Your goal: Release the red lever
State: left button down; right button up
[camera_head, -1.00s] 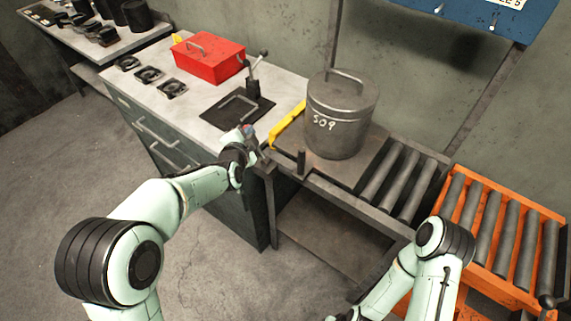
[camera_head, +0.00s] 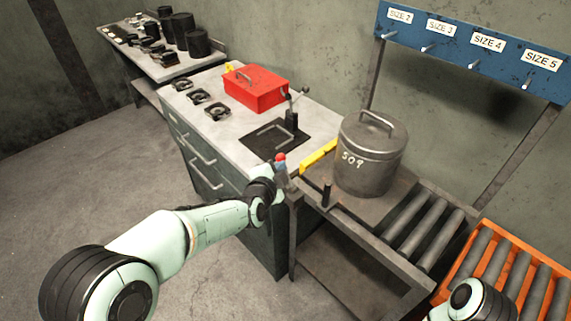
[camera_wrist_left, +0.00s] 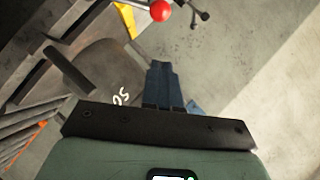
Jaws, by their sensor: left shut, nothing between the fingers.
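The red lever shows as a round red knob (camera_head: 280,158) at the front right corner of the grey workbench, beside the roller stand. In the left wrist view the red knob (camera_wrist_left: 160,10) is at the top edge, on a light-coloured shaft. My left gripper (camera_head: 280,174) is just below the knob in the head view. In the wrist view its blue fingers (camera_wrist_left: 161,68) are together and empty, with a gap in the picture between their tips and the knob. How near they are to the shaft I cannot tell. My right gripper is out of view.
A grey lidded pot (camera_head: 370,155) marked 509 stands on the roller stand, behind a short black post (camera_head: 326,196). A yellow bar (camera_head: 318,154) lies left of it. A red box (camera_head: 256,88) and a black plate (camera_head: 262,148) are on the workbench. Open floor is at left.

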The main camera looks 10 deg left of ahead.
pick_arm(q)
jog(key=p+v, duration=0.1)
jog(key=v, duration=0.3)
jog(key=shift+s+a+r, duration=0.2)
jog(key=shift+s+r, duration=0.05)
jog(key=shift+s, duration=0.05)
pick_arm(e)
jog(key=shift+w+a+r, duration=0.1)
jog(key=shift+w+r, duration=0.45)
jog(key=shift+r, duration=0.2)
pick_arm(q)
jog(key=s+a+f+n+g, duration=0.1)
jog(key=s+f+n+g, duration=0.25)
jog(key=f, duration=0.75)
jog(key=s+a+f+n+g+y, duration=0.15)
jog(key=s+f, duration=0.35)
jog(key=f, duration=0.5)
jog(key=s+a+f+n+g+h, duration=0.1)
jog(key=s+f+n+g, duration=0.3)
jog(key=f, duration=0.7)
jog(key=s+d+f+n+g+h, duration=0.1)
jog(key=s+d+f+n+g, duration=0.1)
jog(key=s+f, duration=0.4)
jog(key=s+d+f+n+g+h, duration=0.1)
jog(key=s+f+n+g, duration=0.3)
jog(key=s, duration=1.2)
notch_tip(320, 180, down, 2)
jog(key=shift+s+d+f+n, duration=0.1)
jog(key=shift+s+d+n, duration=0.25)
jog(key=shift+d+n, duration=0.55)
